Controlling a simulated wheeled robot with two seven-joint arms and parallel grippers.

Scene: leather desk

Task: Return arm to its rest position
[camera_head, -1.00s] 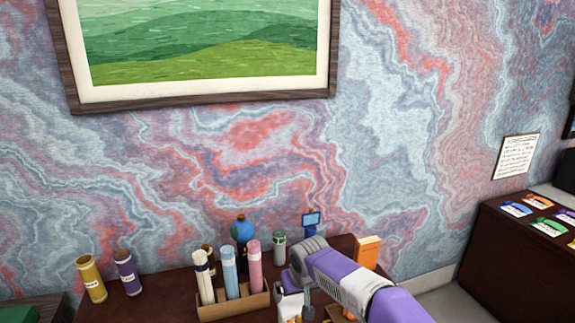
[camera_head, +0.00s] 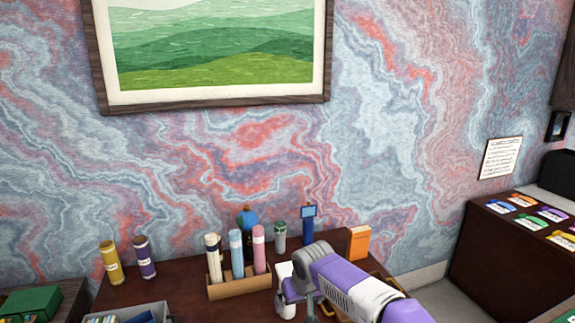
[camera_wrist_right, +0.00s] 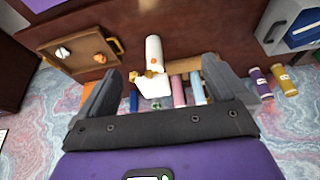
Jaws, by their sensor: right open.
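My right arm comes in from the lower right in the head view, purple and white. Its gripper (camera_head: 298,296) is over the desk (camera_head: 190,278), beside a white bottle-like item (camera_head: 286,308) that it partly hides. In the right wrist view the two grey fingers of the right gripper (camera_wrist_right: 160,70) stand wide apart. A white item (camera_wrist_right: 152,86) and a white cylinder (camera_wrist_right: 154,52) show in the gap, and neither finger visibly clamps them. My left arm and gripper are not in view.
A cardboard holder (camera_head: 240,286) with several rolled tubes stands left of the gripper. An orange box (camera_head: 358,243) is behind the arm. Yellow (camera_head: 111,262) and purple (camera_head: 145,258) tubes stand further left, near a grey bin (camera_head: 130,312). A side cabinet (camera_head: 510,250) stands right.

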